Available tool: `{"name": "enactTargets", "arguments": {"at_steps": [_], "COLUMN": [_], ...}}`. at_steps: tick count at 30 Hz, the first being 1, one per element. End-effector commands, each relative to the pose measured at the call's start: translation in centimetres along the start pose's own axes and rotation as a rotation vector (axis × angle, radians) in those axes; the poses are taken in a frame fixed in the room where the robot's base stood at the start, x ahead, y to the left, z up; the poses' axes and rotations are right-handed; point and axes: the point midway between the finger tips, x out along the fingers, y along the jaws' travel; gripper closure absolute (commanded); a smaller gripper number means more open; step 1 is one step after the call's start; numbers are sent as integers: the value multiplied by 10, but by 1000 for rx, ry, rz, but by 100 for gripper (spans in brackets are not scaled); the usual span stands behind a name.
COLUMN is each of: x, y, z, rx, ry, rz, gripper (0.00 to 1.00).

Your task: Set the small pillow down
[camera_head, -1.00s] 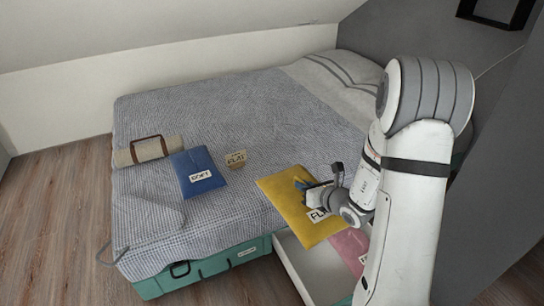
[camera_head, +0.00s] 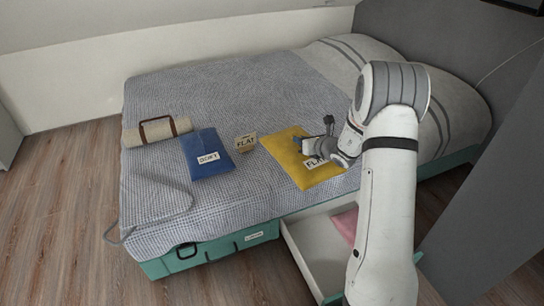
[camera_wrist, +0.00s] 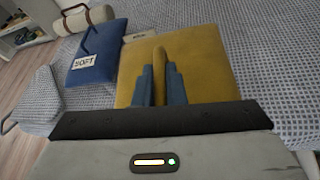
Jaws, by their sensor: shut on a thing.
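In the wrist view, the blue-grey fingers (camera_wrist: 159,82) pinch a ridge of the yellow pillow (camera_wrist: 205,75). The pillow lies nearly level, at or just above the bedcover; I cannot tell whether all of it touches. A small tan card (camera_head: 246,143) reading "FLAT" stands just left of it. My gripper hides part of its right side.
A blue pillow (camera_head: 208,143) labelled "SOFT" and a beige roll with a brown strap (camera_head: 155,131) lie to the left. An open white drawer (camera_head: 297,247) with a pink item (camera_head: 345,225) juts out below the bed. The back of the bed is clear.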

Motion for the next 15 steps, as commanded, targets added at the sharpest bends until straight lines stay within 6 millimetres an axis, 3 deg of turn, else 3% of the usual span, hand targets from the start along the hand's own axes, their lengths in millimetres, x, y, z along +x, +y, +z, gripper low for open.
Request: {"name": "enactTargets", "arguments": {"at_steps": [1, 6, 10, 15], "x": [24, 88, 128, 158], "y": [-12, -44, -62, -76], "z": [4, 30, 50, 70], "rx": [-3, 8, 20, 37], "ry": [-5, -10, -16, -25], "rz": [-1, -29, -59, -95], "gripper": [100, 100, 100, 100]}}
